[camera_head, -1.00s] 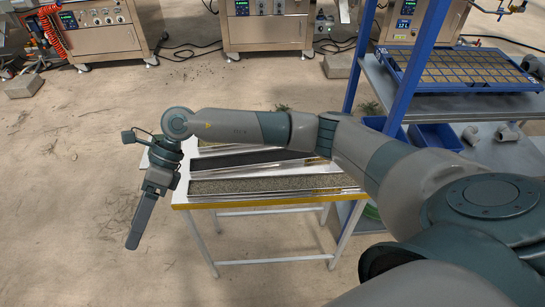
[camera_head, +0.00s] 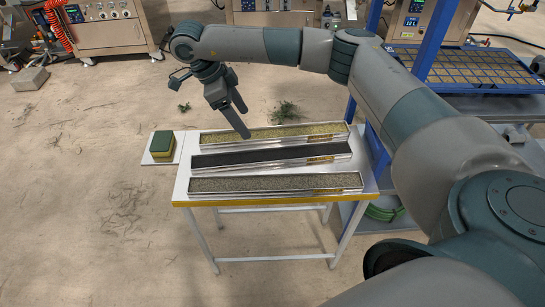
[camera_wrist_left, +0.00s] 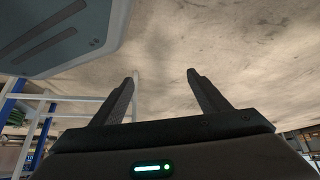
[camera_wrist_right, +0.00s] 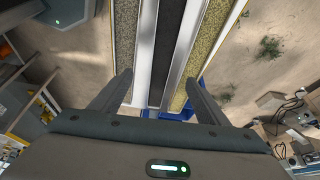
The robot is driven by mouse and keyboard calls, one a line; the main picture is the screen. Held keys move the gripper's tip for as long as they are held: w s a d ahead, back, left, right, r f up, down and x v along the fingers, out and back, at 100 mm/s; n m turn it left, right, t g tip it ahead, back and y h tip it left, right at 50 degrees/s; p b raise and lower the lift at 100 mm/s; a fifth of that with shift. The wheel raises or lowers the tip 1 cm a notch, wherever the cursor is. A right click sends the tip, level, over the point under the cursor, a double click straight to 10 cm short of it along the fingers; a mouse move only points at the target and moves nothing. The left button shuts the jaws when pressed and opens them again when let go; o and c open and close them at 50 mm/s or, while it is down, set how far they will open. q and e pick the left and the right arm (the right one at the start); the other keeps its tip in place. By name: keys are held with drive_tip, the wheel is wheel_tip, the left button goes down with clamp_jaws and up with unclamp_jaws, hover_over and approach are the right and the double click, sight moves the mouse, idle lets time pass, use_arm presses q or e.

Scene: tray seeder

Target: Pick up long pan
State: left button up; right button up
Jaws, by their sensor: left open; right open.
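Three long pans lie side by side on a white table (camera_head: 183,186). The far pan (camera_head: 275,132) holds yellowish grain, the middle pan (camera_head: 270,155) a black fill, and the near pan (camera_head: 275,183) grey-green grain. My right gripper (camera_head: 243,120) is open and empty, pointing down above the left part of the far pan. In the right wrist view the pans run lengthwise between and beyond its fingers (camera_wrist_right: 160,80), with no pan gripped. My left gripper (camera_wrist_left: 161,78) shows only in its own wrist view, open and empty over bare floor.
A green and yellow block (camera_head: 163,143) sits on a small white plate at the table's left. A blue-framed shelf (camera_head: 400,85) with a gridded tray (camera_head: 465,68) stands at the right. Steel machines (camera_head: 110,40) line the back. Floor left of the table is open.

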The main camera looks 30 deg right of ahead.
approach(274, 157)
drive_tip(key=a+r, duration=0.1)
drive_tip(key=a, duration=0.1)
drive_tip(key=shift+d+p+x, duration=0.25)
drive_tip(key=shift+p+x, duration=0.3)
drive_tip(key=shift+x, duration=0.7)
use_arm(q)
drive_tip(key=shift+w+d+r+t, duration=0.4)
drive_tip(key=shift+d+r, duration=0.2)
drive_tip(key=shift+d, duration=0.15)
drive_tip(key=shift+s+a, duration=0.1)
use_arm(e)
drive_tip(key=shift+s+d, duration=0.1)
